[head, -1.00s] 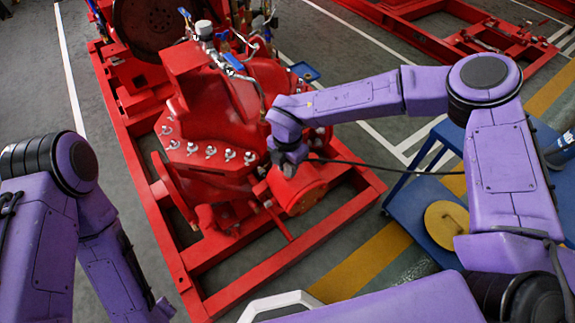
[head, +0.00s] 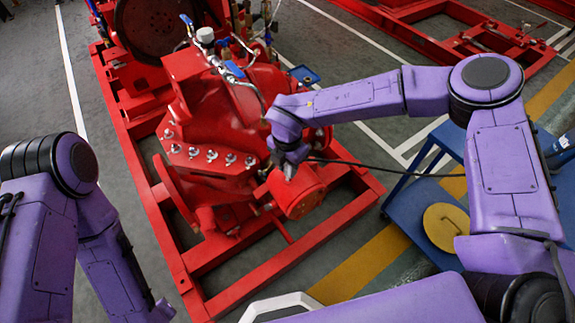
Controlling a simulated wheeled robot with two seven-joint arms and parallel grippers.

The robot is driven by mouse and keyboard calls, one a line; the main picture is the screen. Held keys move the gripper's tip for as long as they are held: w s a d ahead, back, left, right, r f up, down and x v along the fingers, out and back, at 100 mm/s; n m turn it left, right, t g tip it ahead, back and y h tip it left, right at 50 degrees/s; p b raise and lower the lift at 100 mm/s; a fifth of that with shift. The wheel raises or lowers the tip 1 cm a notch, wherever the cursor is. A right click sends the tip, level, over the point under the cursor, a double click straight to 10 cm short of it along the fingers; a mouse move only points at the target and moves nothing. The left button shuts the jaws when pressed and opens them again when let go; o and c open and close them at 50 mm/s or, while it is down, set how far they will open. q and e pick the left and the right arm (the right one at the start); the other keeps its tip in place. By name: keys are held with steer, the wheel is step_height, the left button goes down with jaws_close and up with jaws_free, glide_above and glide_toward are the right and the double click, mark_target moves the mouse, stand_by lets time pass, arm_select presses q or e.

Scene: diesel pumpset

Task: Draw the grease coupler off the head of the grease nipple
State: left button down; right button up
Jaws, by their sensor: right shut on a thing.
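My right gripper (head: 289,168) reaches in from the right, pointing down at the near end of the red pump (head: 225,125), just above a round red housing (head: 300,192). It is shut on the grease coupler, which is mostly hidden by the fingers and wrist. A thin black hose (head: 385,170) runs from the gripper to the right, behind my right arm. The grease nipple is too small or hidden to make out, so I cannot tell whether the coupler touches it.
The pump stands on a red frame (head: 250,280) with bolts and blue-handled valves around it. A blue cart (head: 405,215) with a yellow disc (head: 446,226) stands at the right. Another red frame (head: 480,40) lies at the upper right. Grey floor is clear at the left.

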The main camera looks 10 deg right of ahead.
steer(key=shift+r+p, duration=1.65)
steer(key=shift+r, duration=0.75)
